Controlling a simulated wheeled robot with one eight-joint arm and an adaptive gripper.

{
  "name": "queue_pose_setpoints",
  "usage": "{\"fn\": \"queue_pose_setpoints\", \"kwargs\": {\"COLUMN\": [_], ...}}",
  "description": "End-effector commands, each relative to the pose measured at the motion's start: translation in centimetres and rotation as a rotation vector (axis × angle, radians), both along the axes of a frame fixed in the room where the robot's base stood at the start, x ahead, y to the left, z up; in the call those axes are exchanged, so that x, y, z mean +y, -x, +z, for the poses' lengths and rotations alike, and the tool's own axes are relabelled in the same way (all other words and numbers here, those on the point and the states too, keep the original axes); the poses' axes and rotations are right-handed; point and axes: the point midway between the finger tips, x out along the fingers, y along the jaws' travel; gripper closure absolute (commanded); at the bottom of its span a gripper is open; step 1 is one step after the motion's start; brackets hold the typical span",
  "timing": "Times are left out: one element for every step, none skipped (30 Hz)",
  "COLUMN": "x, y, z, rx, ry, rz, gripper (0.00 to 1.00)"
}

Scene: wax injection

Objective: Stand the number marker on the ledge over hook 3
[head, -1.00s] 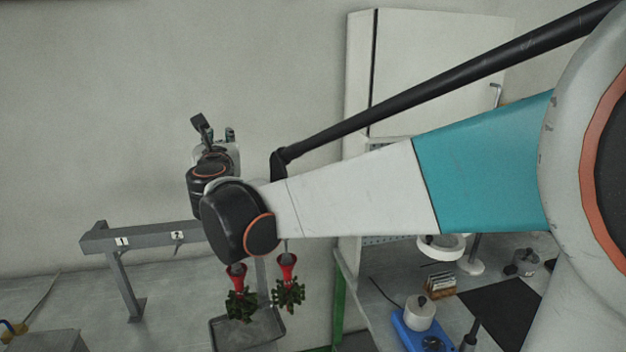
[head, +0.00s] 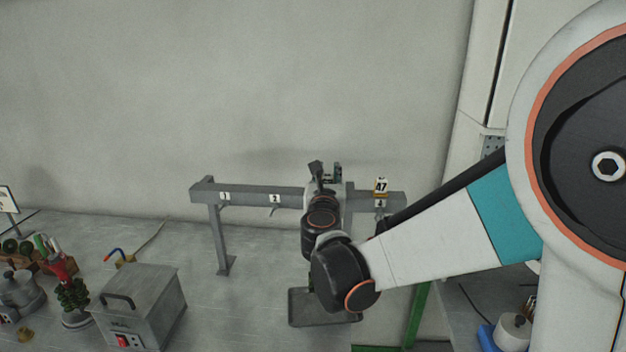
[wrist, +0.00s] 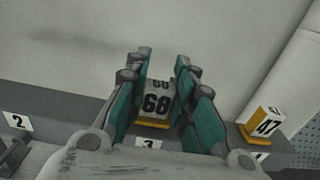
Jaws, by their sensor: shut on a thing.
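My gripper (wrist: 158,88) is shut on a white number marker (wrist: 156,106) reading 68, with a yellow foot, held between teal finger pads. In the wrist view the marker is upright just above the hook 3 label (wrist: 148,143). I cannot tell whether its foot touches the ledge (wrist: 82,125). In the head view my gripper (head: 325,173) is at the grey ledge (head: 248,190), between hook 2's label (head: 275,198) and marker 47. My arm hides hook 3 there, and the held marker is not clear.
A marker reading 47 (wrist: 262,126) stands on the ledge to the right, over hook 4; it also shows in the head view (head: 381,186). The ledge over hooks 1 and 2 is bare. A grey tray (head: 302,308) is below. A metal box (head: 140,305) stands left.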

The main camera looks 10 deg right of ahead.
Motion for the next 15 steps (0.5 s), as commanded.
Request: {"fn": "queue_pose_setpoints", "kwargs": {"x": [0.00,0.00,0.00,0.00,0.00,0.00,0.00,0.00,0.00,0.00,0.00,0.00,0.00,0.00,0.00], "y": [0.00,0.00,0.00,0.00,0.00,0.00,0.00,0.00,-0.01,-0.01,-0.01,-0.01,-0.01,-0.01,-0.01], "z": [-0.31,-0.30,-0.23,-0.20,-0.19,-0.18,-0.19,-0.24,-0.36,-0.47,-0.58,-0.51,-0.48,-0.47,-0.46], "rx": [0.000,0.000,0.000,0.000,0.000,0.000,0.000,0.000,0.000,0.000,0.000,0.000,0.000,0.000,0.000], "ry": [0.000,0.000,0.000,0.000,0.000,0.000,0.000,0.000,0.000,0.000,0.000,0.000,0.000,0.000,0.000], "rz": [0.000,0.000,0.000,0.000,0.000,0.000,0.000,0.000,0.000,0.000,0.000,0.000,0.000,0.000,0.000], "gripper": [0.95,0.95,0.95,0.95,0.95,0.95,0.95,0.95,0.95,0.95,0.95,0.70,0.63,0.57,0.57]}}
